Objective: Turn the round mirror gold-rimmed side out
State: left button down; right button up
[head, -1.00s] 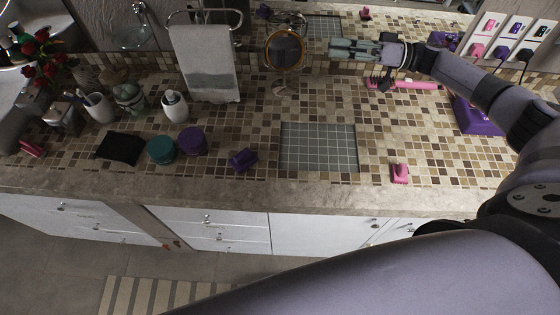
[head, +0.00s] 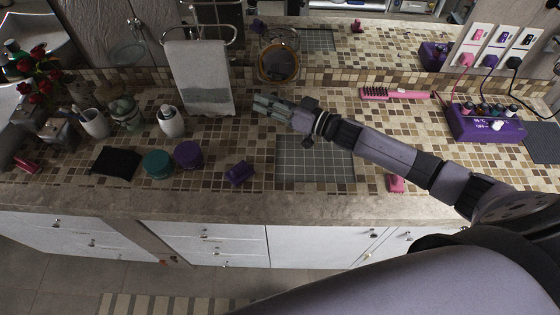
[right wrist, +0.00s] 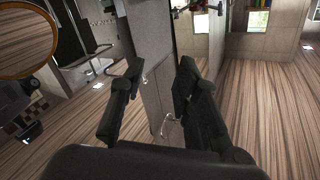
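The round mirror (head: 278,62) stands on the counter near the back wall. In the right wrist view the mirror (right wrist: 24,38) shows at the upper left with a gold-coloured rim, partly cut off by the frame edge. My right gripper (head: 262,104) is just in front of and below the mirror, apart from the disc. In the right wrist view its fingers (right wrist: 161,76) are spread with nothing between them. The mirror's foot is mostly hidden. My left gripper is not in view.
A towel on a rack (head: 196,80) hangs left of the mirror. A white bottle (head: 171,122), purple jar (head: 188,154) and purple clip (head: 239,173) stand left of my forearm. A pink brush (head: 393,94) and purple box (head: 487,126) lie right.

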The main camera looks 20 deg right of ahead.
jog(key=s+a+f+m+g+h, duration=0.1)
jog(key=s+f+h, duration=0.3)
jog(key=s, duration=0.2)
jog(key=s+a+f+m+g+h, duration=0.1)
jog(key=s+f+g+h, duration=0.1)
jog(key=s+f+h, duration=0.2)
jog(key=shift+s+f+m+h, duration=0.35)
jog(key=shift+s+h, duration=0.25)
jog(key=shift+s, duration=1.05)
jog(key=shift+c, duration=0.4)
